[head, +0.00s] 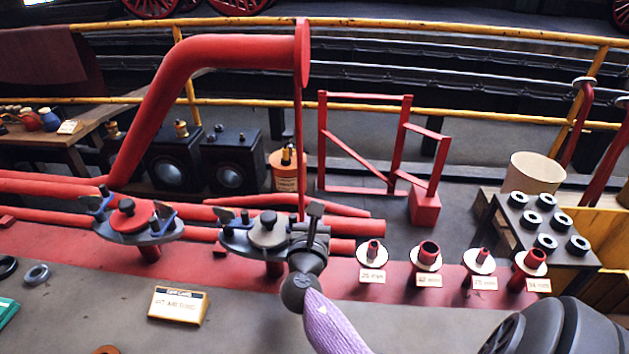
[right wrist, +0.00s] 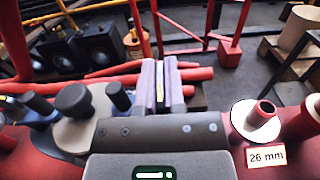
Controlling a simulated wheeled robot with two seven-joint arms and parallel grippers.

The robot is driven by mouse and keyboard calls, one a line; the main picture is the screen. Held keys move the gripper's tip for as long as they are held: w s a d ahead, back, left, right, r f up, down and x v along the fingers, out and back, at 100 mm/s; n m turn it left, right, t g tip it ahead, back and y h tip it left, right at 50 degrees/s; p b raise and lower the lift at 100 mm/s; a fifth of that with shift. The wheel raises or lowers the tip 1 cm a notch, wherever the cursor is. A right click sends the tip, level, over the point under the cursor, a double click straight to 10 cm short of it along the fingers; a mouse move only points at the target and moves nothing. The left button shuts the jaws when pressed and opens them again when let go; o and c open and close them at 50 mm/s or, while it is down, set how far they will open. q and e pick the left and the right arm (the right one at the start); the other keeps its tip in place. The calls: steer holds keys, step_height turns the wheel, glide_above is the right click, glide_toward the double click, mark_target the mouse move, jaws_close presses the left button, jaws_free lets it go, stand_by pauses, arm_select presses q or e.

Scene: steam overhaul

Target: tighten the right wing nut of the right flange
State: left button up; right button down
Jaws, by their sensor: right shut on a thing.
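The right flange (head: 238,240) is a grey plate with a round grey cap, on a red stub pipe. Its left wing nut (head: 227,216) is dark and stands upright. My right gripper (head: 314,222) is at the flange's right end, its fingers shut on the right wing nut, which they and the wrist largely hide. The left flange (head: 160,236), with a red cap, stands further left. My left gripper is out of view.
Several red pipe stubs with white collars (head: 373,262) and size labels stand right of the gripper. A yellow-edged sign (head: 178,305) stands on the bench in front. A rack of black rings (head: 532,220) is at right. Red pipes (head: 210,55) run behind the flanges.

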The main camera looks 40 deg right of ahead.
steer(key=c, duration=0.7)
jaws_free()
steer(key=shift+a, duration=0.1)
steer(key=p+v, duration=0.3)
steer(key=v, duration=0.6)
steer(key=shift+s+a, duration=0.3)
